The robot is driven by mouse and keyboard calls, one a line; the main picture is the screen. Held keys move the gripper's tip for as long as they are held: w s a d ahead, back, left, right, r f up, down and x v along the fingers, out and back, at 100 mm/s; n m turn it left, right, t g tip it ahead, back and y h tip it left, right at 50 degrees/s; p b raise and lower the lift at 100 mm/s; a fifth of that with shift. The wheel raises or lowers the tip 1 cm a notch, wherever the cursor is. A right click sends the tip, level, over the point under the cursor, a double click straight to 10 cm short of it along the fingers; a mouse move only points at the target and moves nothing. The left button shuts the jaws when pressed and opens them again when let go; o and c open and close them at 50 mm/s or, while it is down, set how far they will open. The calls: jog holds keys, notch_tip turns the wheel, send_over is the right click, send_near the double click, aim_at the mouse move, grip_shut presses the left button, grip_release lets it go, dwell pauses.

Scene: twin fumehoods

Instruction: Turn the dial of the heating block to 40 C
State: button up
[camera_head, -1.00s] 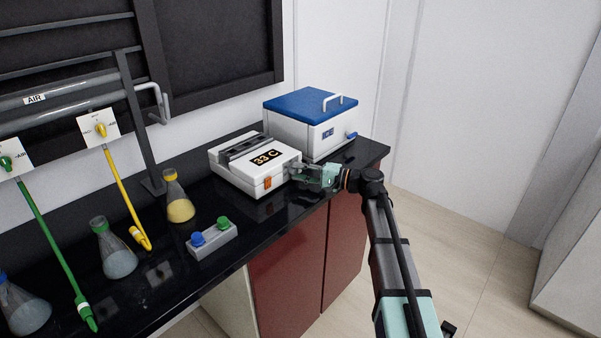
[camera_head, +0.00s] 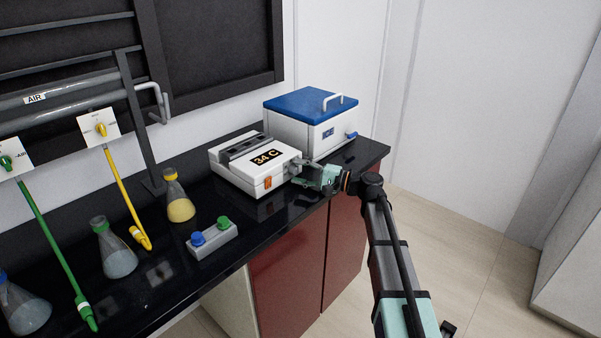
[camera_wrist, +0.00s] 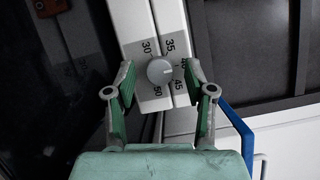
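The heating block (camera_head: 250,170) is a white box on the black bench, and its display (camera_head: 266,157) reads 34 C. Its grey round dial (camera_wrist: 160,71) shows in the wrist view, on a white face with printed numbers 30, 35, 45 and 50; the mark near the right finger is partly hidden. My gripper (camera_head: 301,173) is at the block's right side. In the wrist view its two green fingers stand on either side of the dial, with a visible gap to it on both sides. The dial is hidden in the head view.
A button box (camera_head: 214,240) and flasks, including a yellow one (camera_head: 180,207), stand to the left. The bench's front edge runs just below my gripper.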

jog(key=shift+d, duration=0.1)
jog(key=v, duration=1.2)
jog(key=shift+s, duration=0.1)
jog(key=shift+r, duration=0.1)
